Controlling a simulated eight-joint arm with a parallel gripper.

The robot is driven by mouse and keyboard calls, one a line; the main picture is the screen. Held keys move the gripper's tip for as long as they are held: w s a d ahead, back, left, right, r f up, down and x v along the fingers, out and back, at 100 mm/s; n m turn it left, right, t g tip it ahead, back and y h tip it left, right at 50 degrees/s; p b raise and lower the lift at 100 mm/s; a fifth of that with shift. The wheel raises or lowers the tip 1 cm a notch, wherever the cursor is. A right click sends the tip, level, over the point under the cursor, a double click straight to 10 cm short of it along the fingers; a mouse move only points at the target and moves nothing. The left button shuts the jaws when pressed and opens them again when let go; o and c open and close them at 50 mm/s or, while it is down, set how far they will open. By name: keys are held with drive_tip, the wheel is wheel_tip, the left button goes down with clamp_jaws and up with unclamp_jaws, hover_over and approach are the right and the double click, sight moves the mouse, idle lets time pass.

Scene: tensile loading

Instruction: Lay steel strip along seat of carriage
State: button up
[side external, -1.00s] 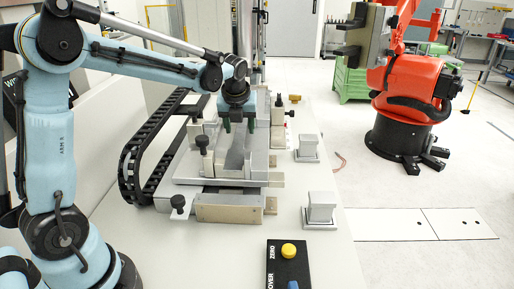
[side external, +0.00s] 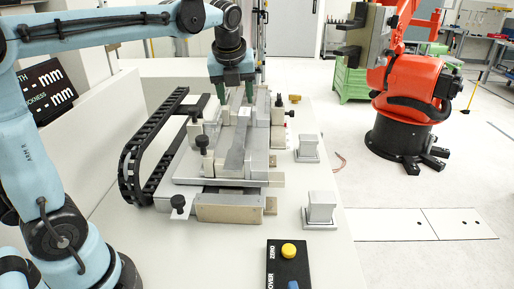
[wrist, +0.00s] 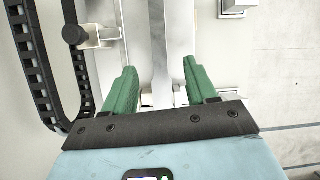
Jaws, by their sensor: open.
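The steel strip (side external: 235,150) is a grey, flat piece with a wide near end and a narrower middle. It lies lengthwise in the channel of the carriage (side external: 205,172), and it looks lined up with the seat. In the wrist view the strip (wrist: 158,40) runs away from me between the fingers. My gripper (side external: 233,98) is above the far part of the carriage, its green fingers pointing down, apart and empty. In the wrist view my gripper (wrist: 160,80) shows a clear gap between the fingers. The far end of the strip is hard to make out.
Black clamp knobs (side external: 202,142) stand along the left of the carriage. A black cable chain (side external: 135,160) curves beside it. Two metal blocks (side external: 308,147) sit to the right. A control box (side external: 288,265) is at the front. An orange robot (side external: 405,105) stands beyond the bench.

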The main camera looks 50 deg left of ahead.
drive_tip(key=s+d+f+n+t+h, duration=0.1)
drive_tip(key=s+d+f+n, duration=0.3)
drive_tip(key=n, duration=0.8)
drive_tip(key=s+d+f+n+t+h, duration=0.2)
drive_tip(key=s+d+f+n, duration=0.3)
drive_tip(key=s+n, duration=0.4)
drive_tip(key=f+n, duration=0.1)
drive_tip(key=n, duration=0.3)
drive_tip(key=shift+d+n+t, duration=0.3)
drive_tip(key=shift+t, duration=0.1)
drive_tip(key=shift+w, duration=0.1)
